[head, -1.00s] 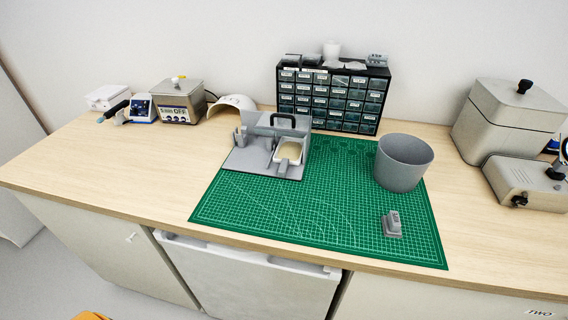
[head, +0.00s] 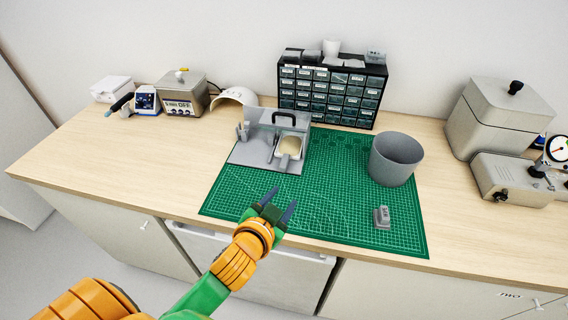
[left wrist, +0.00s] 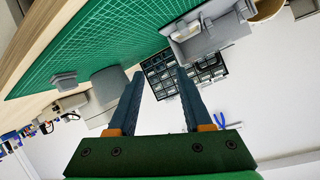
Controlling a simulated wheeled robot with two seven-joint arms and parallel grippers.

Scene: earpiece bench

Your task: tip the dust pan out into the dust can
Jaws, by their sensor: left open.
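The dust pan (head: 290,146), a small grey scoop with a cream-coloured inside, rests in the right part of a grey holder (head: 248,155) on the mat. The dust can (head: 396,160) is a grey open-topped cylinder standing upright at the mat's right side; its inside bottom is hidden. My left gripper (head: 281,203) is open and empty above the mat's front edge, in front of the holder and apart from it. In the left wrist view the open fingers (left wrist: 159,72) have nothing between them, with the can (left wrist: 108,86) and holder (left wrist: 205,38) beyond. My right gripper is not in view.
A small grey block (head: 381,217) stands on the green mat (head: 330,195) in front of the can. A dark drawer cabinet (head: 331,92) stands behind. A metal box (head: 497,118) is at right. The mat between holder and can is clear.

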